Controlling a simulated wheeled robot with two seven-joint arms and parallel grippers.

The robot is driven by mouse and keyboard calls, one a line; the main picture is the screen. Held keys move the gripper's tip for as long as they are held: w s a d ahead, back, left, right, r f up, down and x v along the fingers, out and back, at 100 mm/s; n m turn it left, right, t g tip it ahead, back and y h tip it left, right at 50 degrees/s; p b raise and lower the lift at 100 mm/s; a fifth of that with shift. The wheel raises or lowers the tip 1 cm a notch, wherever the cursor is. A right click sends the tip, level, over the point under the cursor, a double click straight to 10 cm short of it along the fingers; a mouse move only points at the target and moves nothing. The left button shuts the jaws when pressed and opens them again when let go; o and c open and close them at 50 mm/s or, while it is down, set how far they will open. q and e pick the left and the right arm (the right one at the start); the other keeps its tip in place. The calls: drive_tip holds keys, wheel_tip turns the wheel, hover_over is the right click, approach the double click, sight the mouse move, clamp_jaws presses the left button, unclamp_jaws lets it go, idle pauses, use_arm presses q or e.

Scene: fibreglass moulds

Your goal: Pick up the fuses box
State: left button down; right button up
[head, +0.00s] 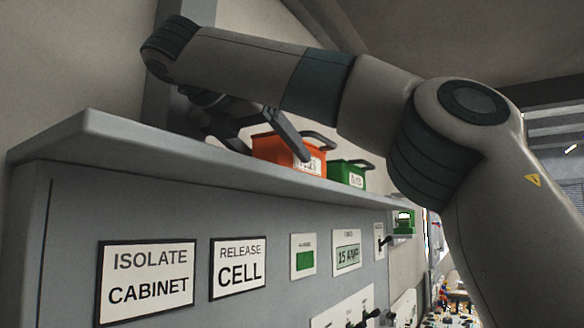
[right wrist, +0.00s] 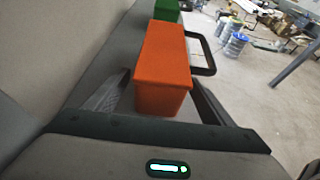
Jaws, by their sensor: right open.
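An orange box (head: 272,149) with a black handle and a white label stands on top of the grey cabinet. A finger of my right gripper (head: 270,150) partly covers its label, so I cannot read it fully. In the right wrist view the orange box (right wrist: 163,68) lies ahead, with its near end between the two spread fingers of the right gripper (right wrist: 158,95). The fingers are open, with a gap visible beside the box. A smaller green box (head: 347,173) with a white label stands just beyond it; its label is too small to read. My left gripper is not in view.
The cabinet top (head: 120,137) is a narrow ledge against a wall, bare to the left of the boxes. Its front carries signs, including ISOLATE CABINET (head: 148,278), and switches.

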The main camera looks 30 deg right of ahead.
drive_tip(key=p+x, duration=0.1)
drive_tip(key=x, duration=0.3)
drive_tip(key=shift+w+d+p, duration=0.1)
drive_tip(key=shift+d+p, duration=0.2)
drive_tip(key=shift+p, duration=0.1)
drive_tip(key=shift+w+d+f, duration=0.2)
drive_tip(key=shift+d+f, duration=0.05)
drive_tip(key=shift+d, duration=0.1)
drive_tip(key=shift+a, duration=0.15)
drive_tip(key=shift+s+a, duration=0.1)
drive_tip(key=c, duration=1.4)
